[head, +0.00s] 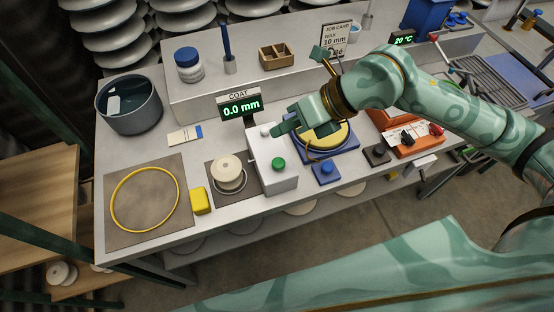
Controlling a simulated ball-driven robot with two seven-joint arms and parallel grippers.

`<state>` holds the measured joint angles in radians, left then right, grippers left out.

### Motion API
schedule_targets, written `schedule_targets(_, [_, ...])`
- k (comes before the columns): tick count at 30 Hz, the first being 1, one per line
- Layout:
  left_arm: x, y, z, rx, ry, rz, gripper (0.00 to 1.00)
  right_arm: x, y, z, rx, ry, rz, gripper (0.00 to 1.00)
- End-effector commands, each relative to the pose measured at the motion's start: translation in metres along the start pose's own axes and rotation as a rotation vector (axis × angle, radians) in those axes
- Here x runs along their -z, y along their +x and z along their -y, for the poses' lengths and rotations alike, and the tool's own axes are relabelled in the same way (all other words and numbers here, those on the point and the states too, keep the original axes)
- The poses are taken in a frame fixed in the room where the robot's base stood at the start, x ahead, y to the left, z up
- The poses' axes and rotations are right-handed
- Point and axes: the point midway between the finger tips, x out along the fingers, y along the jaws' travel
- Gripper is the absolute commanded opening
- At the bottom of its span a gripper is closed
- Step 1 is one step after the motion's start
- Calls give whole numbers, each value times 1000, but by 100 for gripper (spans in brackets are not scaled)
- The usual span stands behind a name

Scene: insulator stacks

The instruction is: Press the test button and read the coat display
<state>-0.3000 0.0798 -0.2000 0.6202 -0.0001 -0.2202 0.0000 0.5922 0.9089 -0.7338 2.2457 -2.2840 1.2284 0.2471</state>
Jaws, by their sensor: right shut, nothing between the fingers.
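The coat display (240,108) stands on the bench under a COAT label and reads 0.0 mm in green digits. In front of it and to its right is a white box (272,181) with a green button (278,163) on top. No writing on the button is readable, so I cannot tell if it is the test button. My right gripper (279,128) is shut and empty, with its fingertips over the back end of the box, behind the green button. Whether it touches the box I cannot tell. My left gripper is out of view.
A cream insulator (228,170) stands on a dark mat left of the box, beside a yellow block (201,201). A blue button block (325,172) and a blue-based turntable (330,147) are at right. A grey pot (128,106) and a yellow ring (117,212) are at left.

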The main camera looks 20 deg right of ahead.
Motion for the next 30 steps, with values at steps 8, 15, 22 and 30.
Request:
schedule_targets(8, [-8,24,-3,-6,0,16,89,16,22,16,-1,3,-3,0])
schedule_targets(15, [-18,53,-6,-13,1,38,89,34,47,34,-2,4,-5,0])
schedule_targets(22, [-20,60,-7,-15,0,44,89,43,59,43,-1,2,-1,0])
schedule_targets(30, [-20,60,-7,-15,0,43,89,43,60,43,-1,0,0,0])
